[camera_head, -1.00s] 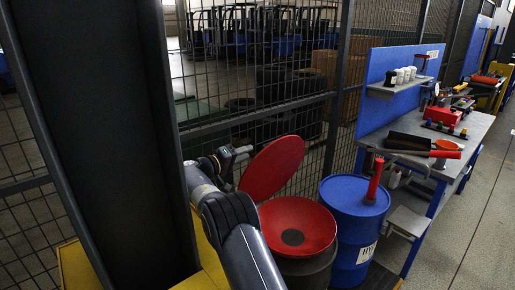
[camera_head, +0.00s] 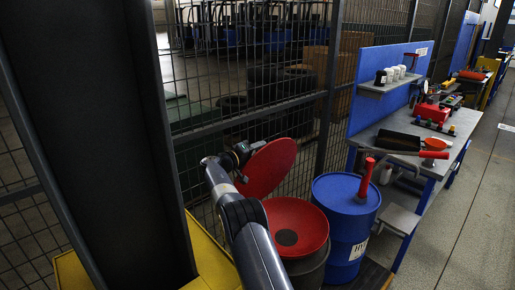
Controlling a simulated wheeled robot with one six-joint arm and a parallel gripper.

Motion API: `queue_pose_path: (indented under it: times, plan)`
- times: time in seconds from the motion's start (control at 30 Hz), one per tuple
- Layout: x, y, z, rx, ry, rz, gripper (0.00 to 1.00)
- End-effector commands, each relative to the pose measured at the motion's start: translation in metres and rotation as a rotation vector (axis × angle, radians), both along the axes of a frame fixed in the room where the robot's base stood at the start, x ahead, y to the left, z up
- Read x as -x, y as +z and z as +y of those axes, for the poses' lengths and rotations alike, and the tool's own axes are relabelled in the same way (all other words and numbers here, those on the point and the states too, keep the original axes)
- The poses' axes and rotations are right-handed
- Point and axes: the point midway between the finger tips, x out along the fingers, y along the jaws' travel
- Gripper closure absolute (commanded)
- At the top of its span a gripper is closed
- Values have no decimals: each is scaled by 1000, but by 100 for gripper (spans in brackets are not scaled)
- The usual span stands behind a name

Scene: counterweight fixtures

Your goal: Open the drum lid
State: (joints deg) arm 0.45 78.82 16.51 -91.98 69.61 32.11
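The drum lid (camera_head: 270,166) is a red disc that stands raised and steeply tilted behind the open drum. The drum (camera_head: 306,271) is dark, and a red funnel-shaped top (camera_head: 310,224) with a dark centre faces up. My gripper (camera_head: 250,150) is at the upper left edge of the lid, overlapping it in the picture. I cannot tell whether it touches the lid, and its fingers are too small and dark to read. My arm passes in front of the drum's left side.
A blue drum (camera_head: 343,225) with a red-handled tool (camera_head: 365,180) on top stands close on the right. A workbench (camera_head: 459,126) with tools is beyond it. A wire mesh fence (camera_head: 205,95) runs behind, and a dark post (camera_head: 105,130) stands at left.

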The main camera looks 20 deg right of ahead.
Motion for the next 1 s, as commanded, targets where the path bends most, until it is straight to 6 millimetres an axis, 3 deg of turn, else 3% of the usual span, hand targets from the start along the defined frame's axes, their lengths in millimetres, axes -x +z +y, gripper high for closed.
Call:
queue_pose_path:
  times: [0.23, 0.6, 1.0]
  plan:
    - [0, 0, 0, 0, 0, 0, 69]
    - [0, -1, 0, -1, 0, 0, 99]
    - [0, -1, 0, 0, 0, 1, 100]
